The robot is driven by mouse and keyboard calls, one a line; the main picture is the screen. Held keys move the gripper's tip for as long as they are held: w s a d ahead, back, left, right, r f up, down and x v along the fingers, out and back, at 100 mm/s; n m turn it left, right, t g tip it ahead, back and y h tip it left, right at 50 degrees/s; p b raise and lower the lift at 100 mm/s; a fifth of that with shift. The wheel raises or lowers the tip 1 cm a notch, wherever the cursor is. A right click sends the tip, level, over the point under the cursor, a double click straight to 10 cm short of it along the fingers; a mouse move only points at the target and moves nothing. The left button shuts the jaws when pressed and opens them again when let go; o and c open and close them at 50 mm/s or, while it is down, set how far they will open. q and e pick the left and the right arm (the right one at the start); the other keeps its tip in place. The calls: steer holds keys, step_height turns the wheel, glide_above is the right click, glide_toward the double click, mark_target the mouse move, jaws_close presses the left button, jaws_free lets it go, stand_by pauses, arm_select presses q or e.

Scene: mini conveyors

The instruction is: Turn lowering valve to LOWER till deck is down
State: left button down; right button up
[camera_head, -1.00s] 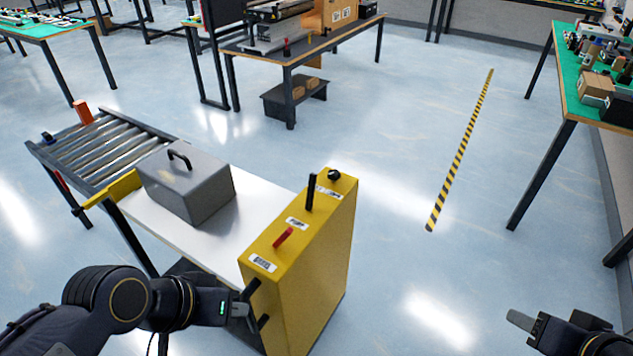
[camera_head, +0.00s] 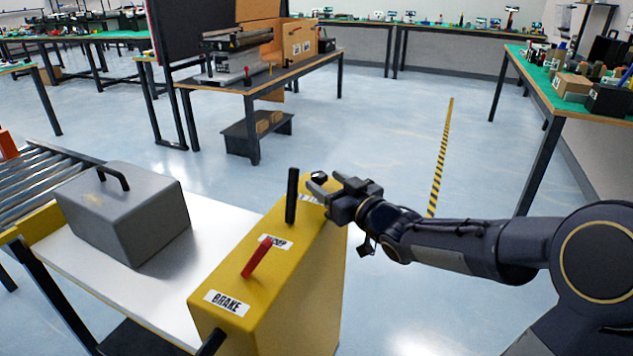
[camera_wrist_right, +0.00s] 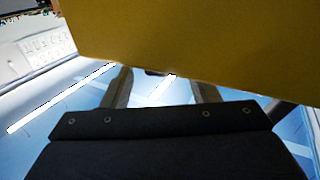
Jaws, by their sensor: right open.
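The yellow control box (camera_head: 275,265) stands at the right end of the white deck (camera_head: 165,290). A small black knob (camera_head: 320,176), likely the lowering valve, is at the far end of its top; its label is partly hidden by my gripper. My right gripper (camera_head: 321,184) is open at this knob, its fingers pointing left; I cannot tell if they touch it. In the right wrist view the spread fingers (camera_wrist_right: 163,90) lie by the yellow surface (camera_wrist_right: 190,40). A grey case (camera_head: 125,215) with a black handle sits on the deck. My left gripper is out of view.
A red lever (camera_head: 257,257) by the BRAKE label and an upright black lever (camera_head: 291,196) stand on the same box top. A roller conveyor (camera_head: 45,180) adjoins the deck at left. A workbench (camera_head: 270,85) stands behind. Floor right of the box is clear.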

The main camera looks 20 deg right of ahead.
mark_target(324, 180)
steer(key=shift+x, duration=1.9)
